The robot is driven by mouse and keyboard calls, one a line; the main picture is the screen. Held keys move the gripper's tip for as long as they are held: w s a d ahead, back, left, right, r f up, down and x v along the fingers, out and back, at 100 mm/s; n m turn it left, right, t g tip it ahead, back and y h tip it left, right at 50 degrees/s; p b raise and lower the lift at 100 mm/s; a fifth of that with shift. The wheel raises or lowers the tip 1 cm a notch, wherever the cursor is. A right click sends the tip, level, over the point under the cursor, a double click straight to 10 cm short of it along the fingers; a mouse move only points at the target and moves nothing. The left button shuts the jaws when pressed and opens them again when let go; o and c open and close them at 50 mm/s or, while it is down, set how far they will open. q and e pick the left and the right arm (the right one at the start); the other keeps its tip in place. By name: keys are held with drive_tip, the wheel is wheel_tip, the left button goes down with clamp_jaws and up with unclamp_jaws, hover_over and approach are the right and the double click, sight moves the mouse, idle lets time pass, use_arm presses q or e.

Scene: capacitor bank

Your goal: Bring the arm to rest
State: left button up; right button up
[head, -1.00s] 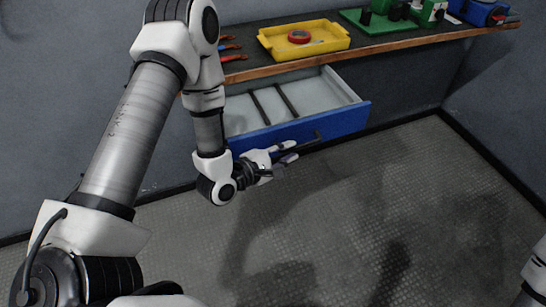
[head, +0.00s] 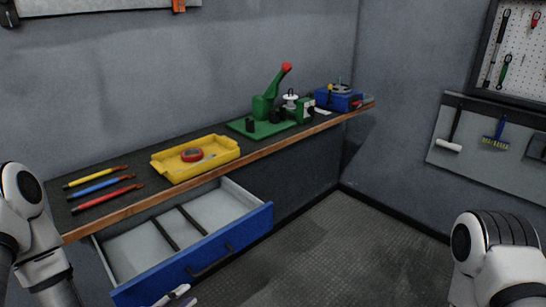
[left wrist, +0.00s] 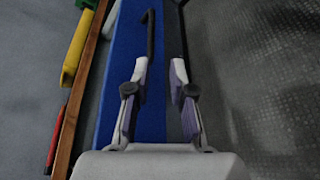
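My left gripper (head: 176,294) shows only in part at the bottom edge of the head view, just in front of the open drawer. In the left wrist view my left gripper (left wrist: 161,68) has its two fingers apart, with nothing held between them. The blue drawer front (head: 240,243) has a dark handle (head: 210,261). The handle also shows in the left wrist view (left wrist: 150,32), close to the left-hand finger; whether they touch I cannot tell. My right arm enters at lower right; its gripper is out of view.
The drawer stands open below the workbench (head: 130,208) and holds two dark bars. The floor (head: 330,245) at right is clear.

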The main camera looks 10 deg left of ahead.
use_arm(q)
drive_tip(key=s+d+f+m+g+y, duration=0.1)
drive_tip(key=s+d+f+m+g, duration=0.3)
drive_tip(key=f, duration=0.4)
drive_tip(key=s+d+f+m+g+y, duration=0.1)
drive_tip(key=s+f+m+g, duration=0.45)
drive_tip(key=f, duration=0.35)
drive_tip(key=s+a+f+m+g+y, duration=0.1)
drive_tip(key=s+a+m+g, duration=0.1)
drive_tip(key=s+m, duration=0.3)
drive_tip(key=s+a+f+m+g+y, duration=0.2)
drive_tip(key=s+m, duration=0.3)
drive_tip(key=shift+f+m+g, duration=0.25)
drive_tip(key=shift+m+g, duration=0.1)
